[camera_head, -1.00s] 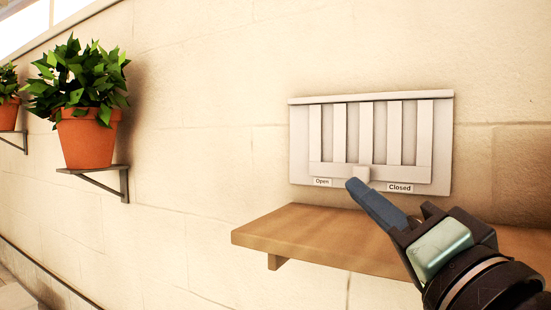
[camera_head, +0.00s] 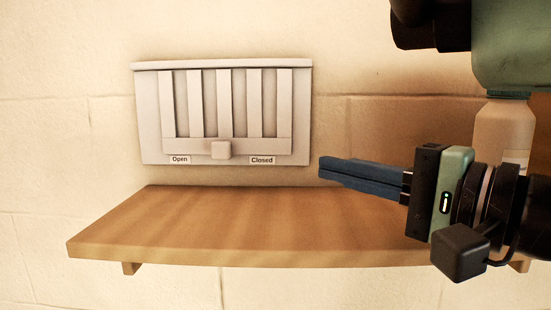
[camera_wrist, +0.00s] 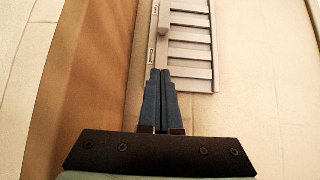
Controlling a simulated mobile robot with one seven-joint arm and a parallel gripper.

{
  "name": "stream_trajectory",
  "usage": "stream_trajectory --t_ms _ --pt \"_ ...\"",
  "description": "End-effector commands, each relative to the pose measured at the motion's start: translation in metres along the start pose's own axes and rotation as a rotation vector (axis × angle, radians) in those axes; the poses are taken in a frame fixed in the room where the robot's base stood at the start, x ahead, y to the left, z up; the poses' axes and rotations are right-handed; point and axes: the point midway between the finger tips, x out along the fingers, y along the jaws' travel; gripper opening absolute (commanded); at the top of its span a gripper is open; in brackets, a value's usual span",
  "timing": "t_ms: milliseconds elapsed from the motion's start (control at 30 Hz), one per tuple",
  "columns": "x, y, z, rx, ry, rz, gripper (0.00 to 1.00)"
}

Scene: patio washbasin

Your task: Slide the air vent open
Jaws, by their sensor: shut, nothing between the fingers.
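The air vent (camera_head: 222,75) is a pale grey wall panel with several upright slats. A slider bar along its lower edge carries a square knob (camera_head: 221,150). The knob sits about midway between the "Open" label (camera_head: 180,160) on the left and the "Closed" label (camera_head: 262,160) on the right. My gripper (camera_head: 321,167) has its blue fingers together and empty, just right of the vent's lower right corner, apart from the knob. In the wrist view the fingertips (camera_wrist: 160,72) point toward the vent, with the knob (camera_wrist: 163,20) beyond them.
A wooden shelf (camera_head: 190,235) juts from the wall below the vent and under my gripper. A pale bottle (camera_head: 503,130) shows at the right, partly hidden by my arm. The wall (camera_head: 60,80) left of the vent is clear.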

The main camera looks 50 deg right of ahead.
Motion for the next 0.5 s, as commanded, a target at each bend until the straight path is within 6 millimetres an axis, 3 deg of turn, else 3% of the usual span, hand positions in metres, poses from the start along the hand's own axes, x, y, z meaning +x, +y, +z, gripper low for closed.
stream_trajectory --t_ms 167,500 --pt "0.025 0.002 0.001 -0.001 -0.003 0.002 0.00" --pt "0.097 0.001 0.001 -0.002 -0.002 0.002 0.00"
